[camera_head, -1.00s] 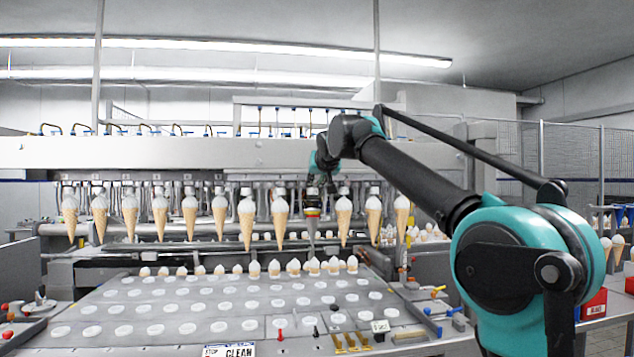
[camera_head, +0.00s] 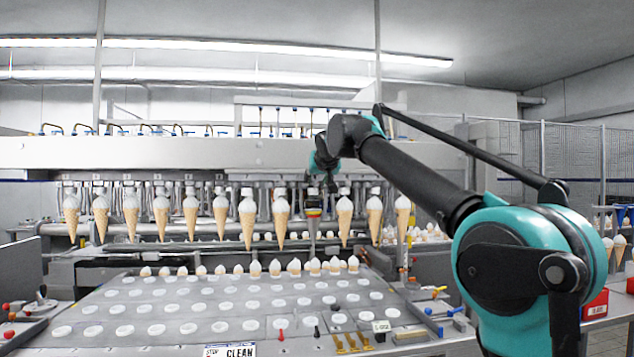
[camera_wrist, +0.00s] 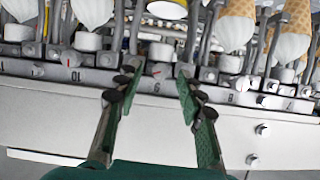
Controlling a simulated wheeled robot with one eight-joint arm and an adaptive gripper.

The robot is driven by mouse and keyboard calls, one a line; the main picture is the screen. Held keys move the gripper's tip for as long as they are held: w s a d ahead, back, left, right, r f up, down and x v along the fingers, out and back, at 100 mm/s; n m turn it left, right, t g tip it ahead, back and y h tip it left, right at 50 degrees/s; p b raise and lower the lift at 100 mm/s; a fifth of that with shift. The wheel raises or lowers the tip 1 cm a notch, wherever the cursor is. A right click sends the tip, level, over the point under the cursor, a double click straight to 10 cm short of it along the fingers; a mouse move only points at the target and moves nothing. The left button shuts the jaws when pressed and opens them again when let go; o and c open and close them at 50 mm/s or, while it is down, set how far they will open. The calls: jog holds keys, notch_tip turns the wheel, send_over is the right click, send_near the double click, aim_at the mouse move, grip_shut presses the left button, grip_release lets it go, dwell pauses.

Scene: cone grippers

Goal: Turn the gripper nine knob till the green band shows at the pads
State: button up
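The gripper nine knob (camera_wrist: 159,70) is a small pale knob with a red mark, above the number 9 on the grey rail in the wrist view. My gripper (camera_wrist: 158,76) has its two green-padded fingers apart, one on each side of the knob, with a visible gap. Whether the fingertips reach around it or stop in front is hard to tell. In the head view my gripper (camera_head: 322,184) is small and dark at the rail. Below it hangs a grey cone-shaped piece (camera_head: 313,225) with coloured bands near its top; which band lies at the pads is too small to tell.
Ice cream cones (camera_head: 248,220) hang in a row on both sides. The neighbouring knob ten (camera_wrist: 74,58) is close on the left in the wrist view. A tray plate (camera_head: 215,310) with round white spots lies below, and a CLEAN sign (camera_head: 240,350) stands at its front.

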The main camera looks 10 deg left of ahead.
jog(key=v, duration=1.1)
jog(key=shift+s, duration=0.35)
jog(key=shift+d, duration=0.1)
jog(key=s+d+f+m+g+h, duration=0.1)
jog(key=d+f, duration=0.5)
jog(key=f, duration=0.7)
jog(key=s+d+f+g+h, duration=0.15)
jog(key=d+f, duration=0.45)
jog(key=f, duration=0.6)
jog(key=s+d+f+m+g+h, duration=0.15)
jog(key=d+f, duration=0.45)
jog(key=f, duration=0.7)
jog(key=s+d+f+g, duration=0.2)
jog(key=s+d+f, duration=0.2)
jog(key=s+f, duration=0.8)
jog(key=s+d+f+g, duration=0.2)
jog(key=s+d+f, duration=0.2)
jog(key=s+f, duration=0.9)
notch_tip(320, 180, down, 4)
jog(key=shift+d+r+g, duration=0.1)
jog(key=shift+d+g, duration=0.05)
jog(key=shift+g, duration=0.25)
